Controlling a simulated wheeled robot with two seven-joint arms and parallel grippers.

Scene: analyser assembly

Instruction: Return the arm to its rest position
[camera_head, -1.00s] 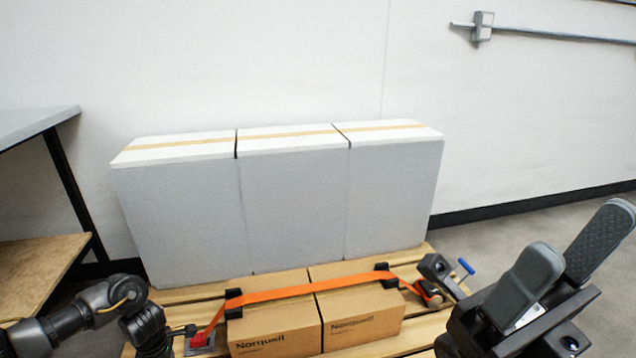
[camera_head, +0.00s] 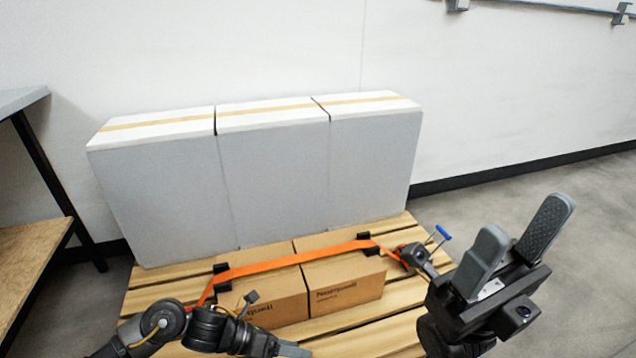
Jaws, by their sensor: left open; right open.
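My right gripper (camera_head: 526,218) is raised at the lower right with its two grey fingers pointing up and spread apart. It is open, with nothing between the fingers. My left arm (camera_head: 165,322) reaches in from the lower left, in front of the brown cartons. My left gripper (camera_head: 292,350) is low at the bottom edge, partly cut off, and it is open with nothing seen in it. An orange strap (camera_head: 290,260) runs across two brown cartons (camera_head: 345,286) on a wooden pallet (camera_head: 375,335). My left arm hides part of the left carton (camera_head: 280,292).
Three tall white-grey boxes (camera_head: 270,185) stand at the back of the pallet. A dark fitting with a blue handle (camera_head: 442,232) is at the strap's right end, close to my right gripper. A shelf (camera_head: 30,255) stands at the left. The floor at the right is clear.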

